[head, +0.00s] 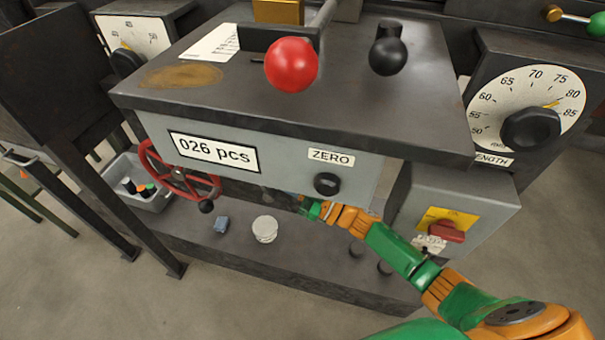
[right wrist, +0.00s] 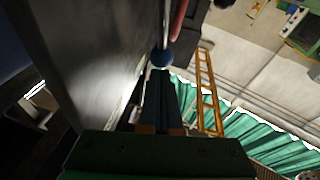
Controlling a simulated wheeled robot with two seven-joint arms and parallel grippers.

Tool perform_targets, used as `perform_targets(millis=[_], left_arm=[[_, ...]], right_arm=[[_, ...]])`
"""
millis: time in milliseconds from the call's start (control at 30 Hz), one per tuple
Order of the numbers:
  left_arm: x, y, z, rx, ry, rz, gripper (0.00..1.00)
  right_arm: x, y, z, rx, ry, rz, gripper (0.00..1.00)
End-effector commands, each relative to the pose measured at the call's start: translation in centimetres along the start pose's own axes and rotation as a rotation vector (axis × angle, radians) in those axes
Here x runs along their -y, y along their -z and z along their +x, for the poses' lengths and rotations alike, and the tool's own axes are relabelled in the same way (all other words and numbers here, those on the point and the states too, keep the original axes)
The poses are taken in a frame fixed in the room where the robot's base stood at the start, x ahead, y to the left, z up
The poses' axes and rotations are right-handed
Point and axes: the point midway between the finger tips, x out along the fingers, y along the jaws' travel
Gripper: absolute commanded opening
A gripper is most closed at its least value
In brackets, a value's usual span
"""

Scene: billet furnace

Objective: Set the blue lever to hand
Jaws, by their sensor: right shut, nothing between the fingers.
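The blue lever's round knob (right wrist: 162,57) shows in the right wrist view, on a thin pale rod running toward the top of the picture. My right gripper (right wrist: 162,76) is shut and empty, its dark fingers pointing at the knob. The fingertips look very close to it; I cannot tell whether they touch. In the head view my right arm reaches in below the grey counter housing (head: 288,170), and the gripper end (head: 308,208) is partly hidden by it. I cannot make out the lever clearly there. My left gripper is not in view.
A red handwheel (head: 147,160) stands left of my right gripper. A red switch (head: 447,231) is on the box at right. A blue block (head: 221,224) and pale discs (head: 265,228) lie on the lower shelf. The grey housing wall (right wrist: 95,60) is close on the left in the wrist view.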

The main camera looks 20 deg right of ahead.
Motion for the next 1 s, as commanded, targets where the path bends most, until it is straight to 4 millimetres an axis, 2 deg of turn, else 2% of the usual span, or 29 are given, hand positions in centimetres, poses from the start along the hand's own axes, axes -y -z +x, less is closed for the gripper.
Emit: perform_targets(millis=[33,233,600,1000], left_arm=[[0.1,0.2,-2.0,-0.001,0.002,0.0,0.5],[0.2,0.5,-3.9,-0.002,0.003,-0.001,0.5],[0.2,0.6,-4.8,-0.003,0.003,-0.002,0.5],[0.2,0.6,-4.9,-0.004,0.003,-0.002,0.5]], right_arm=[[-0.1,1.1,0.7,0.035,0.006,-0.006,0.0],[0.2,0.4,2.0,0.172,0.025,-0.027,0.0],[0.6,-0.5,3.4,0.199,0.027,-0.026,0.0],[0.6,-0.7,3.6,0.198,0.027,-0.026,0.0]])
